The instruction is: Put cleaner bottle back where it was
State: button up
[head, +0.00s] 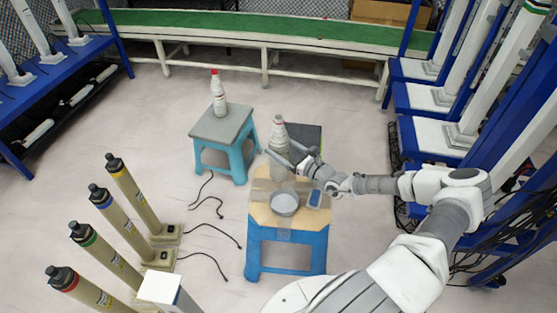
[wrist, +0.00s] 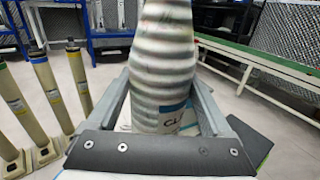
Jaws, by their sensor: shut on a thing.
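The cleaner bottle (head: 279,146) is pale grey with a ribbed neck and stands upright at the far edge of the nearer blue stool with a wooden top (head: 262,212). My gripper (head: 284,160) is shut on it from the right. In the wrist view the bottle (wrist: 162,62) fills the space between the two fingers (wrist: 160,110), with part of a label showing low down. The bottle's base is partly hidden, so I cannot tell whether it touches the stool top. A second bottle with a red cap (head: 218,94) stands on the farther grey-topped stool (head: 222,124).
A round grey container (head: 285,203) and a small blue-edged device (head: 314,198) are on the nearer stool. Several tan cylinders (head: 133,192) stand at the left, with black cables on the floor. A dark panel (head: 305,136) lies behind the bottle. Blue racks (head: 440,125) flank the right.

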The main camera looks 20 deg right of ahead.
jog(key=shift+w+a+f, duration=0.25)
jog(key=shift+w+f, duration=0.1)
jog(key=shift+f+b, duration=1)
jog(key=shift+f, duration=0.95)
jog(key=o, duration=1.5)
jog(key=shift+s, duration=0.1)
jog(key=shift+s+d+r, duration=0.2)
jog(key=shift+s, duration=0.1)
jog(key=p+v, duration=0.2)
jog(key=v, duration=0.9)
jog(key=shift+s+f+p, duration=0.1)
jog(key=shift+s+p, duration=0.05)
jog(key=shift+p, duration=0.15)
